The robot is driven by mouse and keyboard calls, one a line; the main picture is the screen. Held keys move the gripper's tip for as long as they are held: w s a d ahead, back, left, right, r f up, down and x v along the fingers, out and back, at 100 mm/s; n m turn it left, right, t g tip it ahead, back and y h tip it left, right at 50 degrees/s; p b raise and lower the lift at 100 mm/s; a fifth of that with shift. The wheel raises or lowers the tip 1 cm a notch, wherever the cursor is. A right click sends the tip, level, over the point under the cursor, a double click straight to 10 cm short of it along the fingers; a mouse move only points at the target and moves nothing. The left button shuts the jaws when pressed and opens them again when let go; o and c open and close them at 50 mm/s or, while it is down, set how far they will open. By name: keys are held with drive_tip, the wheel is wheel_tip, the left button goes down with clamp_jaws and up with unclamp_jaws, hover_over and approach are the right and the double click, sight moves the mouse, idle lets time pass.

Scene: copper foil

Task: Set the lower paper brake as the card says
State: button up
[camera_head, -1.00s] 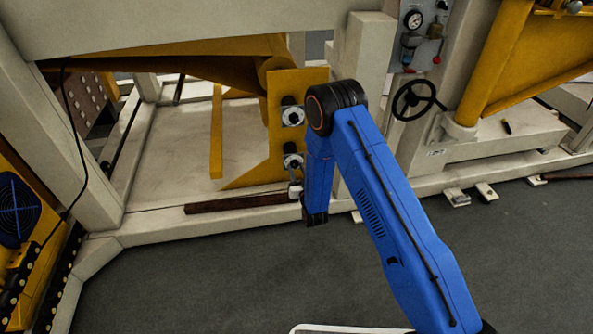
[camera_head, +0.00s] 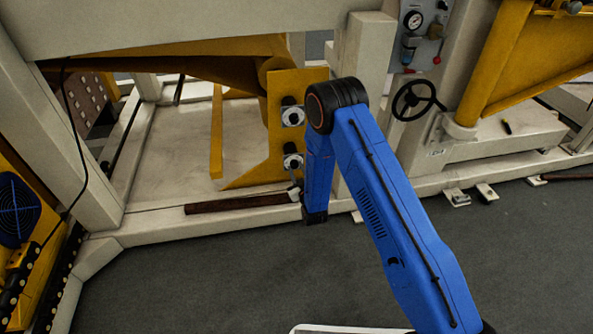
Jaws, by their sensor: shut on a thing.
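Two round black-and-white brake units sit one above the other on a yellow plate (camera_head: 281,84). The upper brake (camera_head: 293,117) is clear of my arm. The lower paper brake (camera_head: 292,161) has a thin grey lever (camera_head: 293,178) running down from it. My gripper (camera_head: 294,193) is at the lower end of this lever, shut on it, just left of my blue wrist. The fingers are small and partly hidden by the wrist. The exact setting of the brake cannot be read. I cannot make out a card.
A dark brown bar (camera_head: 225,206) lies along the frame's lower beam, left of my gripper. A black handwheel (camera_head: 414,99) and a gauge panel (camera_head: 425,32) are at the right. Pale feet (camera_head: 456,198) stick out onto the open grey floor (camera_head: 220,275).

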drive_tip(key=o, duration=1)
drive_tip(key=shift+o, duration=0.2)
drive_tip(key=v, duration=1.7)
drive_tip(key=shift+s, duration=0.2)
